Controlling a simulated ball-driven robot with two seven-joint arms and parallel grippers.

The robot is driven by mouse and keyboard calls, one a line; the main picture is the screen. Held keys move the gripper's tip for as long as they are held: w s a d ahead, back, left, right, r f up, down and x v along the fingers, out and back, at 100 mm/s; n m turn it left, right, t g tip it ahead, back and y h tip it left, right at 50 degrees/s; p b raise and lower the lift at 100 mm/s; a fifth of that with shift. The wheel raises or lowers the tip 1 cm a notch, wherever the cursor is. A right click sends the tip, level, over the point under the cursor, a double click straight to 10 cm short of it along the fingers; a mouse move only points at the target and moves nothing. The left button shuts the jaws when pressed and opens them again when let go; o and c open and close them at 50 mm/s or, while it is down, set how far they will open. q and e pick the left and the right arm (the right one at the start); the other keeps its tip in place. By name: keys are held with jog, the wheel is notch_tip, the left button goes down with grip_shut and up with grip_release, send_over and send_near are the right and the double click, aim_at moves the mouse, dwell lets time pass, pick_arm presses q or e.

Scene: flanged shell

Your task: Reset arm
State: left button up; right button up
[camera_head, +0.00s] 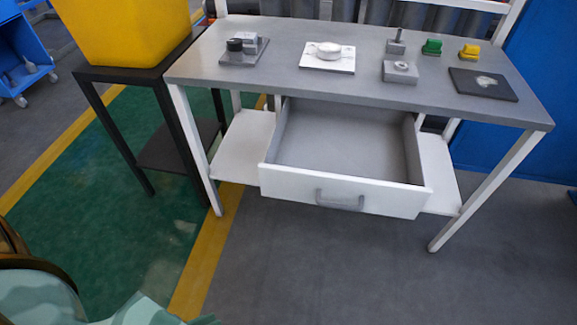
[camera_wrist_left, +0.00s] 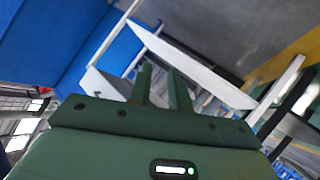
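My left gripper (camera_wrist_left: 160,72) shows in the left wrist view. Its two green fingers stand a little apart with nothing between them. Behind them the white-legged table shows tilted. In the head view pale teal and brown parts fill the bottom left corner; I cannot make out the fingers there. The grey table (camera_head: 285,80) stands ahead, clear of these parts. Its white drawer (camera_head: 290,186) is pulled out and looks empty. My right gripper is in neither view.
On the tabletop are a white plate with a round part (camera_head: 327,57), a grey fixture with a black knob (camera_head: 243,48), small grey blocks (camera_head: 400,72), green (camera_head: 432,47) and yellow (camera_head: 469,52) pieces and a dark pad (camera_head: 483,84). A yellow bin (camera_head: 125,30) stands left. Floor in front is clear.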

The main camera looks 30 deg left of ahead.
pick_arm(q)
jog(key=s+a+f+m+g+y, duration=0.25)
jog(key=a+f, duration=0.25)
jog(key=a, duration=0.4)
jog(key=s+a+f+m+g+y, duration=0.25)
jog(key=s+a+f+y, duration=0.2)
jog(key=a, duration=0.55)
jog(key=s+a+m+g+y, duration=0.2)
jog(key=s+a+g+y, duration=0.35)
jog(key=s+a, duration=0.8)
jog(key=s+d+f+n+g+h, duration=0.1)
jog(key=d+f+h, duration=0.25)
jog(key=d, duration=1.15)
jog(key=s+d+f+n+g+h, duration=0.1)
jog(key=d+f+n+h, duration=0.3)
jog(key=d, duration=1.2)
jog(key=w+d+r+m+t+y+p, duration=0.1)
jog(key=w+d+r+m+p, duration=0.1)
jog(key=r+p, duration=0.3)
jog(key=shift+w+d+r+p, duration=0.35)
jog(key=shift+d+p, duration=0.3)
jog(key=shift+p, duration=0.45)
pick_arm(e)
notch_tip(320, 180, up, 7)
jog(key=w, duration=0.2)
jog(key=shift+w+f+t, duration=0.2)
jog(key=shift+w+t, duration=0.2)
